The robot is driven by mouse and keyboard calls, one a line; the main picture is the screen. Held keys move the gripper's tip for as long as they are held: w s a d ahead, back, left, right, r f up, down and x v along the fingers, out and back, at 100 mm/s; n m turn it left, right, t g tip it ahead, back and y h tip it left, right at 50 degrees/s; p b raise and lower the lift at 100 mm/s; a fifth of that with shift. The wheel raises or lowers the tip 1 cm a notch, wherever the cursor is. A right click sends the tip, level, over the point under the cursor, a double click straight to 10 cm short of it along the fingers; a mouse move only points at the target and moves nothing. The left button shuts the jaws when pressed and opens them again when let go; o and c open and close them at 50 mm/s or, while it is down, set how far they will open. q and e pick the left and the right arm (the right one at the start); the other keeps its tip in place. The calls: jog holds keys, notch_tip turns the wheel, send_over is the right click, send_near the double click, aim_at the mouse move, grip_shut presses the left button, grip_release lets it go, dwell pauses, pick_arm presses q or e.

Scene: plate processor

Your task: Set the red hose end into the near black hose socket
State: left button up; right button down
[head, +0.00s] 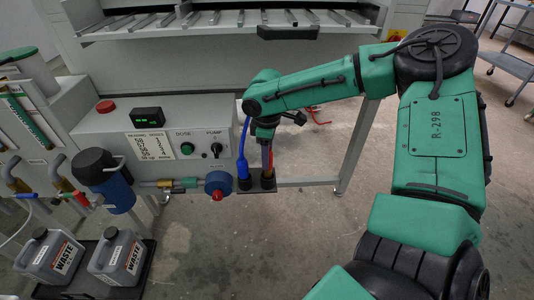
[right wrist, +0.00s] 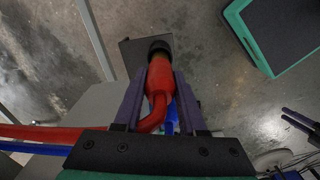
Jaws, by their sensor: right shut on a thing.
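My right gripper (head: 266,137) is shut on the red hose end (right wrist: 160,82), which points down between its two fingers. Two black hose sockets stand side by side on a dark bracket (head: 256,192) at the machine's lower right corner. The tip of the red hose end (head: 267,160) is at the mouth of the right-hand black socket (head: 268,181). That socket also shows in the right wrist view (right wrist: 159,46), lined up with the tip. How deep the tip sits I cannot tell. The blue hose (head: 242,150) stands in the left-hand socket (head: 244,184). My left gripper is not in view.
The control box (head: 165,125) with dose button and pump knob stands left of the sockets. A blue filter (head: 107,183) and a red-and-blue valve (head: 217,185) sit close by. Two waste jugs (head: 50,255) stand at lower left. Floor right of the bracket is open.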

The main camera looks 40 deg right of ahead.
jog(key=shift+f+b, duration=0.65)
jog(key=shift+f, duration=0.6)
